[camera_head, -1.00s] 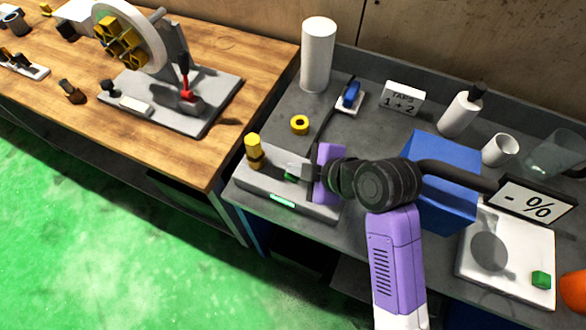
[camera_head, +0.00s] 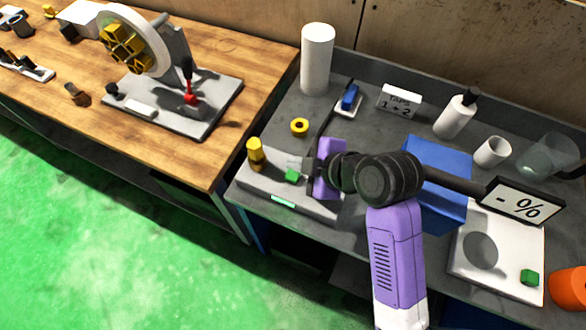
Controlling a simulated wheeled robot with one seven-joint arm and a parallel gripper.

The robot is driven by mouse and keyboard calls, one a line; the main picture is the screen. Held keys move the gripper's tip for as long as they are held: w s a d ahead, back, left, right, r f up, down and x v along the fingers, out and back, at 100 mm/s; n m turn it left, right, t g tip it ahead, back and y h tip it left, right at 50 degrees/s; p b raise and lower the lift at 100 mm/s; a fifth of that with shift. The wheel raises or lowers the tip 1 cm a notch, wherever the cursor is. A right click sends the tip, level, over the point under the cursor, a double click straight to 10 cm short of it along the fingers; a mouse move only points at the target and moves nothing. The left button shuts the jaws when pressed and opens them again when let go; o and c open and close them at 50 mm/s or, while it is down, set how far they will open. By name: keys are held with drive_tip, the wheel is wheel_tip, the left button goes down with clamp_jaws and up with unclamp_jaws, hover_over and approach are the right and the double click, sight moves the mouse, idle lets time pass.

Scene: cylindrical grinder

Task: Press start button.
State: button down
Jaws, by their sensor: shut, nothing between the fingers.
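A grey machine base (camera_head: 252,184) stands at the front left of the grey bench, with a yellow upright part (camera_head: 255,153), a green button (camera_head: 293,175) on top and a lit green display (camera_head: 283,201) on its front. My gripper (camera_head: 293,163) points left from its purple body and is shut and empty. Its fingertips are right beside the green button, at its back side in the picture. I cannot tell whether they touch it. My gripper and wrist hide the right part of the base. A second green button (camera_head: 529,277) is on a white scale-like plate at the right.
A blue box (camera_head: 436,160) stands behind my forearm. A yellow ring (camera_head: 299,126), a white cylinder (camera_head: 317,60), a bottle (camera_head: 455,116) and a cup (camera_head: 492,151) stand further back. A wooden table (camera_head: 228,50) adjoins at the left.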

sight(295, 177)
drive_tip(key=shift+r+p, duration=1.1)
drive_tip(key=shift+r, duration=0.6)
drive_tip(key=shift+f, duration=0.1)
drive_tip(key=shift+a, duration=0.1)
